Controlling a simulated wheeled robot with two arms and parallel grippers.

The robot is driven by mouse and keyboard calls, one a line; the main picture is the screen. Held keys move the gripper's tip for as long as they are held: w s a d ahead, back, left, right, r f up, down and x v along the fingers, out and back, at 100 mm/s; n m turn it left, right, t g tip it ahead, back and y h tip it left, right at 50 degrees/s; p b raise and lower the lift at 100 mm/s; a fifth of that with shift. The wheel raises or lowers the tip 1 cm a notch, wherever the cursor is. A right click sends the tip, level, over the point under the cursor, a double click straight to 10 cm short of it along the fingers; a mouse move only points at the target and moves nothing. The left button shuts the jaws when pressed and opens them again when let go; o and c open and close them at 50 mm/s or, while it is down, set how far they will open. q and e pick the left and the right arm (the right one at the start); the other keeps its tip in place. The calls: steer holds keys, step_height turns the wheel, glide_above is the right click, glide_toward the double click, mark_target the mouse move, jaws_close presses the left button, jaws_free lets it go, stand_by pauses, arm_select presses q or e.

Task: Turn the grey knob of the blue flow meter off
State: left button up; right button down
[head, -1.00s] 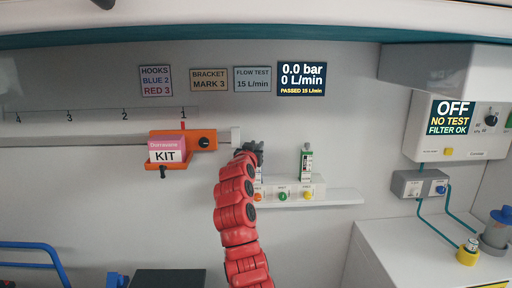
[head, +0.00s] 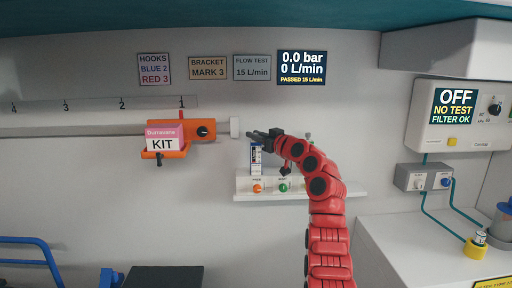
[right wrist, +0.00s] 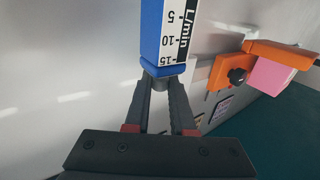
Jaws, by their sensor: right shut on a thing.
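The blue flow meter (head: 256,160) stands upright on the white shelf, with its scale close up in the right wrist view (right wrist: 165,35). Its grey knob (right wrist: 160,82) is at the scale's 15 end, between my fingers. My right gripper (head: 252,134) reaches in from the right at the top of the meter and is shut on the knob; it also shows in the right wrist view (right wrist: 160,105). The fingers hide much of the knob. The wall display (head: 302,67) reads 0.0 bar, 0 L/min, PASSED 15 L/min. My left gripper is not in view.
Another meter (head: 308,137) is mostly behind my arm. The shelf (head: 350,193) has coloured knobs.

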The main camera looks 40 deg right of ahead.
steer(key=shift+f+n+y+b, duration=0.15)
steer(key=shift+n+y+b, duration=0.65)
steer(key=shift+y, duration=0.8)
steer(key=c, duration=0.8)
jaws_free()
steer(key=shift+w, duration=0.15)
steer(key=shift+o, duration=0.2)
steer(key=s+b, duration=0.2)
steer(key=s, duration=1.5)
steer(key=shift+s+d, duration=0.25)
steer(key=shift+d, duration=0.15)
